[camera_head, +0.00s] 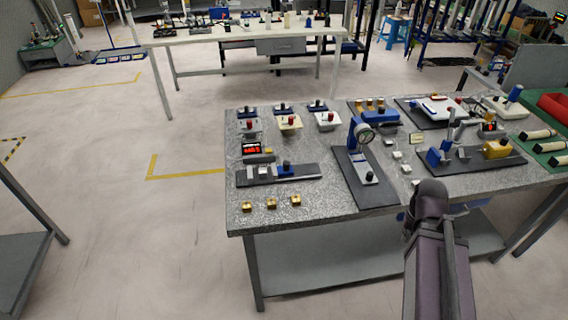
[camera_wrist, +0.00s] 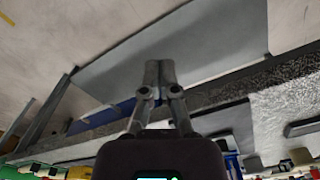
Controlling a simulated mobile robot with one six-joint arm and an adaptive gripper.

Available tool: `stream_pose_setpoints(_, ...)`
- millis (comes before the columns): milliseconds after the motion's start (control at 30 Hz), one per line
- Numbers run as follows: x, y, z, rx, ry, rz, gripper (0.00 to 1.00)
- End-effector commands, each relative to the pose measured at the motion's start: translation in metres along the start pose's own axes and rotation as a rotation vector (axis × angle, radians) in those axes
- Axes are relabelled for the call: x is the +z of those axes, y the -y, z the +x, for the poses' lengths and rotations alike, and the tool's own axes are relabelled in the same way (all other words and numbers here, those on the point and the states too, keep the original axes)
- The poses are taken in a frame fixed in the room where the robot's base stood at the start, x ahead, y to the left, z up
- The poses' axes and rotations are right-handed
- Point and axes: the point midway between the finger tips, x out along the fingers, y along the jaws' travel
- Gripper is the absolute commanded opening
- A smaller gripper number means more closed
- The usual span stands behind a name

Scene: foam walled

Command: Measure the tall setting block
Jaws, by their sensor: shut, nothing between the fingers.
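I cannot tell for certain which piece is the tall setting block. Three small brass blocks (camera_head: 271,202) stand in a row at the table's front left, and several small pale blocks (camera_head: 397,155) stand right of the dial gauge stand. The dial gauge stand (camera_head: 361,165) has a blue column and a round dial on a dark base. A measuring slide (camera_head: 277,173) with a blue carriage lies at the left, with a red-lit digital display (camera_head: 252,149) behind it. My gripper (camera_wrist: 160,72) is shut and empty in the wrist view, in front of the table's edge, apart from these things.
The speckled grey table (camera_head: 325,202) also carries a row of switch boxes (camera_head: 290,123), a blue and yellow fixture (camera_head: 470,155) at right, and a green tray with cylinders (camera_head: 545,150). Bare tabletop shows at the front left. Another bench (camera_head: 210,38) stands behind.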

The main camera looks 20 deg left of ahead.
Motion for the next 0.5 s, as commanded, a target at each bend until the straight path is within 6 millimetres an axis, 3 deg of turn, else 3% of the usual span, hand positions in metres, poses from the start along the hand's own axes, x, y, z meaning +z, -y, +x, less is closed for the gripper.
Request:
stream_pose_setpoints(467, 0.0000, 0.0000, 0.0000, 0.000, 0.000, 0.000, 0.00)
stream_pose_setpoints(500, 0.0000, 0.0000, 0.0000, 0.000, 0.000, 0.000, 0.06)
